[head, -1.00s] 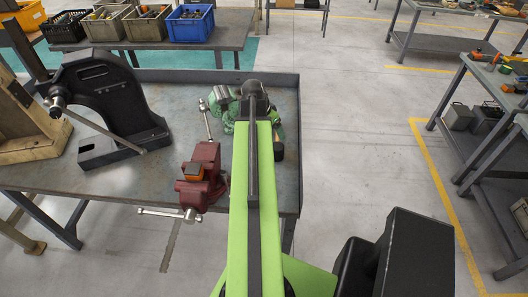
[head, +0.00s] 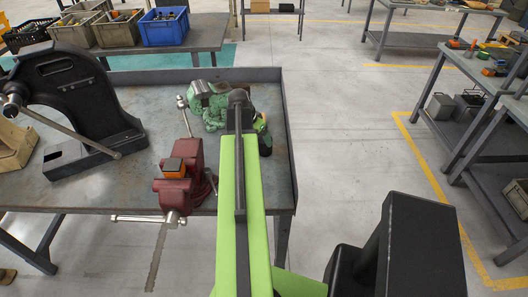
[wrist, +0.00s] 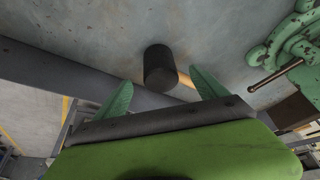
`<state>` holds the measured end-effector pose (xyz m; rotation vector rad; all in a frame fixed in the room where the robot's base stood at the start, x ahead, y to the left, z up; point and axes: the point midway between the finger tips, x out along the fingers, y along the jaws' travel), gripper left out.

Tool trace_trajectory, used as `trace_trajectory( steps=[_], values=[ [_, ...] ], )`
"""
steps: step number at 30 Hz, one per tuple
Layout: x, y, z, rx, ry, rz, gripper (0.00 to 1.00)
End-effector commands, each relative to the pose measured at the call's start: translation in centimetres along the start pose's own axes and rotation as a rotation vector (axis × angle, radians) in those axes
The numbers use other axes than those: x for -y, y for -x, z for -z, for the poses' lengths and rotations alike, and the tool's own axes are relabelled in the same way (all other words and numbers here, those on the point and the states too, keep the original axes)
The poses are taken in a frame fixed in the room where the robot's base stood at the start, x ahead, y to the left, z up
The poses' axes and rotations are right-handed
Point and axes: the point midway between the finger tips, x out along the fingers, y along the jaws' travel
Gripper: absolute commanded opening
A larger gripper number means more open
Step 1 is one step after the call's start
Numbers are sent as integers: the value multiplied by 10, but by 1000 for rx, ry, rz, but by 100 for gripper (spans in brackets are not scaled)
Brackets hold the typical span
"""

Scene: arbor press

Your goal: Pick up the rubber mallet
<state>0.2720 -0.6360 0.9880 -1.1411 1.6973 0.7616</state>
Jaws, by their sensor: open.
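The rubber mallet's black cylindrical head (wrist: 160,68) rests on the grey metal bench in the wrist view, with a short piece of tan handle showing at its right side. The rest of the mallet is hidden. My gripper (wrist: 161,88) is open, its two green fingers spread to the left and right of the head with gaps on both sides. In the head view, a dark end of the mallet (head: 265,145) shows just right of my arm, which hides most of the gripper.
A green vise (head: 210,105) stands close left of the mallet, and it also fills the right of the wrist view (wrist: 295,45). A red vise (head: 180,178) and a black arbor press (head: 65,105) stand further left. The bench's raised rim (head: 288,140) runs close at the right.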

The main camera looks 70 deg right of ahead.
Motion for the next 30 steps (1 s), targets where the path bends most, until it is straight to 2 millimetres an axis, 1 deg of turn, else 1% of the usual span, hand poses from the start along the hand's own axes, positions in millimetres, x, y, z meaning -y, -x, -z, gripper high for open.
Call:
trace_trajectory(
  steps=[1, 3, 5, 9, 11, 14, 18, 19, 21, 27, 29, 30],
  values=[
    [1, -22, -3, 0, -1, 0, 82],
    [1, -31, -3, 0, -1, 0, 82],
    [1, -34, -2, 0, 0, 0, 82],
    [1, -32, 0, 0, 1, 0, 82],
    [0, -36, -1, 0, 1, 0, 82],
    [0, -52, -1, 0, 1, 0, 82],
    [-1, -78, 0, 0, 0, 0, 82],
    [-1, -82, 0, 0, 1, 0, 82],
    [-1, -86, 1, 0, 1, 0, 82],
    [-1, -83, 2, 0, 2, 1, 82],
    [-1, -83, 2, 0, 2, 1, 76],
    [-1, -82, 2, 0, 2, 1, 70]
  ],
)
